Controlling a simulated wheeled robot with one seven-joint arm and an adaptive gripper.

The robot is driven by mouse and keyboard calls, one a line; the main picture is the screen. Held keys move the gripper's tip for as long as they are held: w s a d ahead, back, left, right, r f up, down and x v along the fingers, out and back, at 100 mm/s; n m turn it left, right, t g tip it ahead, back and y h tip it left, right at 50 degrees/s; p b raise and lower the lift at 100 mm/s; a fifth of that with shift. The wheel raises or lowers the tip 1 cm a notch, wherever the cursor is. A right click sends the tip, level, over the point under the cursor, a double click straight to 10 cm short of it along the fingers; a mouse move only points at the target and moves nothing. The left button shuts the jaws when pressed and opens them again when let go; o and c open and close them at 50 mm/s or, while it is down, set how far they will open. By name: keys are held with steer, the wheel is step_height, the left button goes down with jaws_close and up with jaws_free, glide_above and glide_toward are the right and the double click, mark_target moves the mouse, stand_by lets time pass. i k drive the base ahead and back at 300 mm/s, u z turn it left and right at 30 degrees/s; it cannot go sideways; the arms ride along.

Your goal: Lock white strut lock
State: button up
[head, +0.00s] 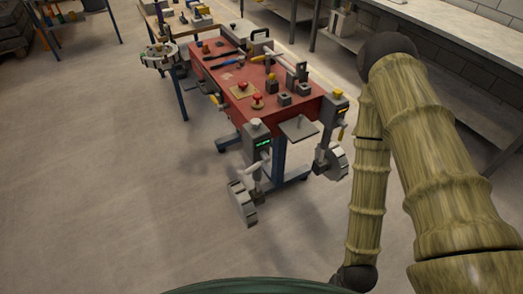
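A red-topped wheeled bench (232,98) stands in the upper middle of the head view. At its near end a grey post unit with a green display (262,144) has a pale strut (254,173) below it, with a grey slotted disc (242,203) low down. A second unit (334,108) at the right corner has a yellow lever (341,132) and another grey disc (334,163). I cannot tell which part is the white strut lock, or its state. My bamboo-textured arm folds down at the right, far from the bench; my gripper is out of view.
Red knobs (257,100), dark blocks and hand tools lie on the bench top. A small grey shelf (299,128) juts from its near end. A wooden table (160,22) stands behind, a long counter (455,40) at right. Floor at left and front is clear.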

mark_target(257, 166)
steer(key=z, duration=1.1)
steer(key=k, duration=0.9)
steer(key=u, duration=0.9)
steer(key=i, duration=0.5)
